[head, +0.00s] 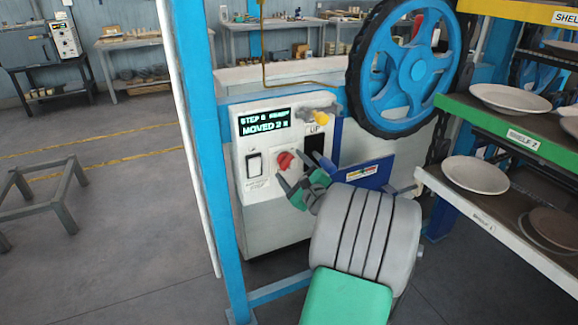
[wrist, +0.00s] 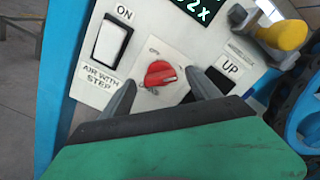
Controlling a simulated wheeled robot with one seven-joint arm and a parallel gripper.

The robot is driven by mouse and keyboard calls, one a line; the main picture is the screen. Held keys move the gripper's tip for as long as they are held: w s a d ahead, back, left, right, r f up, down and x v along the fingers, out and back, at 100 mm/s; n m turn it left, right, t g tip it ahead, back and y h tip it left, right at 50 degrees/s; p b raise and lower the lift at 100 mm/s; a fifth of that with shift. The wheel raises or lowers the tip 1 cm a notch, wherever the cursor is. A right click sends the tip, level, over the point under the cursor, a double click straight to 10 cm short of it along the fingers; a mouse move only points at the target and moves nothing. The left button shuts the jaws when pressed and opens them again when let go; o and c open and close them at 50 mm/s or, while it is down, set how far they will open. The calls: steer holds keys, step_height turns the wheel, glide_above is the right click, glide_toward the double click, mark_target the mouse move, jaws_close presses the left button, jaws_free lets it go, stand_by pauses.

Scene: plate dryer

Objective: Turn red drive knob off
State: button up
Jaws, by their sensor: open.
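The red drive knob (head: 284,160) is on the white control panel (head: 253,189) of the plate dryer. In the wrist view the red knob (wrist: 159,74) sits on a pale plate, with its pale mark pointing to the right. My gripper (head: 287,170) is in front of the panel at the knob. In the wrist view my gripper (wrist: 163,90) is open, with one dark finger to the left of the knob and one to the right. A gap shows between each finger and the knob. Small lettering around the knob is too blurred to read fully.
A white rocker switch (head: 254,163) marked ON is left of the knob. A yellow-tipped lever (head: 320,117) and a dark UP slot are at the upper right. A green-lettered display (head: 265,121) is above. A blue wheel (head: 418,70) and plate shelves (head: 510,148) stand right.

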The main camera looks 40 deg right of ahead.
steer(key=shift+x, duration=0.95)
steer(key=shift+c, duration=0.2)
steer(key=c, duration=1.3)
